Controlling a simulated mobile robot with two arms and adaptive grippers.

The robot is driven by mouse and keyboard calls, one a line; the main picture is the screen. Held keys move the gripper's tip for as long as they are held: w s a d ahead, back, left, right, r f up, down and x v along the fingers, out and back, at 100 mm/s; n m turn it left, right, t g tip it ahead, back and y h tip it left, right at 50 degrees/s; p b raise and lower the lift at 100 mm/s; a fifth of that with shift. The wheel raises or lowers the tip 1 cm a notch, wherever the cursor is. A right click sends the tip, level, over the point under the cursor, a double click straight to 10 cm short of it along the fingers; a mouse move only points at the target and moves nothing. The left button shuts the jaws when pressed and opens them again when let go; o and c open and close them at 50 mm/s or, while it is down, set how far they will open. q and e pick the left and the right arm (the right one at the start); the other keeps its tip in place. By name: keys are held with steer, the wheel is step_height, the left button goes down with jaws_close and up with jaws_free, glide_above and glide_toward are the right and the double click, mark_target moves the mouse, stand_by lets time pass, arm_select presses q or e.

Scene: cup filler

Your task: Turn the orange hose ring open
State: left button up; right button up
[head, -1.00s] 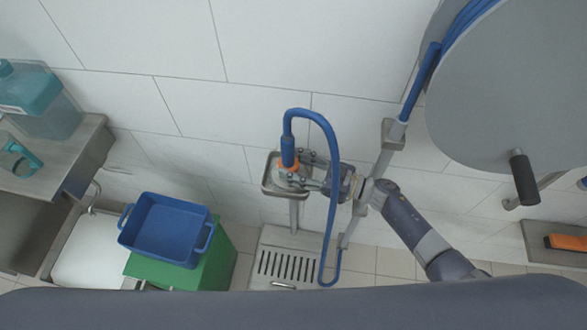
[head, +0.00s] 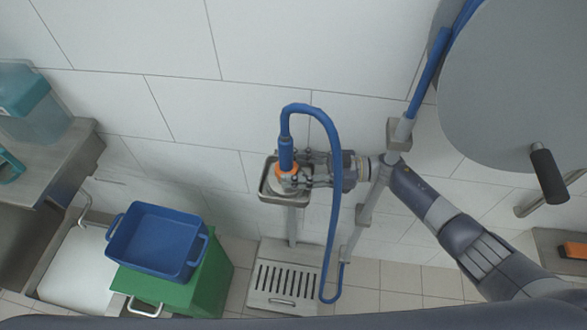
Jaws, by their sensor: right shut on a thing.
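The orange hose ring (head: 287,170) sits at the lower end of the blue hose (head: 332,150), just below its thicker blue end piece (head: 286,153). It is above a small metal tray (head: 268,194) on a post by the wall. My right gripper (head: 292,171) comes in from the right and is shut at the ring, its fingers on either side of it. The fingers hide part of the ring, and its turn position cannot be told. My left gripper is not in view.
The blue hose loops down past my right wrist to the slotted metal base (head: 285,281). A large grey hose reel (head: 515,90) with a black handle (head: 549,175) is at upper right. A blue crate (head: 157,240) rests on a green box (head: 180,285) at lower left.

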steer(key=o, duration=1.1)
steer(key=shift+c, duration=0.2)
steer(key=d, duration=1.2)
steer(key=shift+s, duration=0.2)
steer(key=shift+a, duration=0.1)
